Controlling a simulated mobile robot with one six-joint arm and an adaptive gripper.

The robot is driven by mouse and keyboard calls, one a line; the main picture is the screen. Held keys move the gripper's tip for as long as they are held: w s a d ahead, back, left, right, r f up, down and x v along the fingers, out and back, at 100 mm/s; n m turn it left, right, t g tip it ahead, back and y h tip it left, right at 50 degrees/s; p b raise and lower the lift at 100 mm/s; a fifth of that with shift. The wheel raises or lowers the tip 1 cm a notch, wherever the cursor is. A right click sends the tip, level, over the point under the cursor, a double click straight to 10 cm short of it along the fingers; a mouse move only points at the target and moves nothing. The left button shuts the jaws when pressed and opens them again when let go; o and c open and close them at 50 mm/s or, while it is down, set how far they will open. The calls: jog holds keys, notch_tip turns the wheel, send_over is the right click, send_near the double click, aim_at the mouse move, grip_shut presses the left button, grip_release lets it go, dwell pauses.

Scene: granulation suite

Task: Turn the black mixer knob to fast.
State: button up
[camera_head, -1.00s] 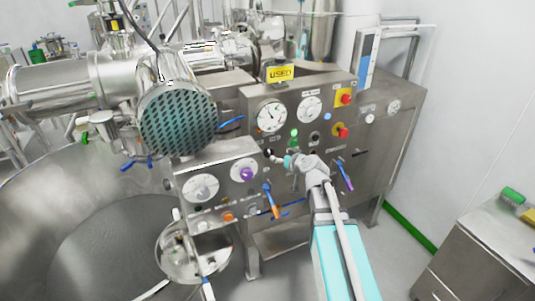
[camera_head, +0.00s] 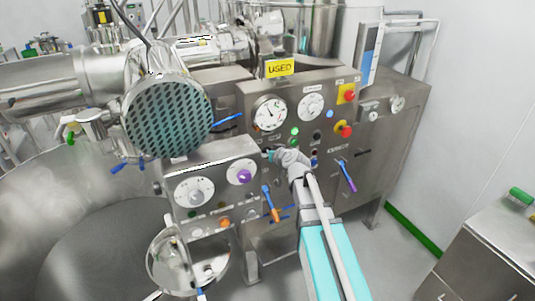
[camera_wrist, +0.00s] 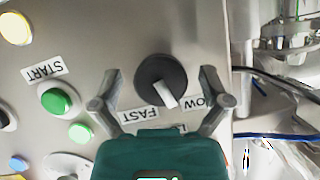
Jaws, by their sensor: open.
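The black mixer knob (camera_wrist: 161,76) is on the steel panel in the wrist view, with a white pointer. The pointer aims between the upside-down FAST label (camera_wrist: 138,115) and a partly hidden label ending in "OW" (camera_wrist: 190,103). My gripper (camera_wrist: 160,82) is open, with one finger on each side of the knob and visible gaps between. I cannot tell whether the fingertips are level with the knob. In the head view my gripper (camera_head: 274,156) is at the panel front and largely hides the knob.
A green START button (camera_wrist: 57,101) and other lights lie left of the fingers in the wrist view. A purple knob (camera_head: 244,177) is to the left.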

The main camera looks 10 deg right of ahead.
jog(key=c, duration=1.1)
jog(key=shift+c, duration=0.2)
jog(key=shift+m+y, duration=0.3)
jog(key=m+y+b, duration=0.2)
jog(key=m, duration=0.1)
jog(key=shift+f+m, duration=0.1)
jog(key=shift+m, duration=0.3)
jog(key=m+y+b, duration=0.1)
jog(key=m, duration=0.1)
jog(key=shift+m+y+b, duration=0.3)
jog(key=shift+y+b, duration=0.1)
jog(key=shift+m+y+b, duration=0.5)
jog(key=shift+m, duration=0.3)
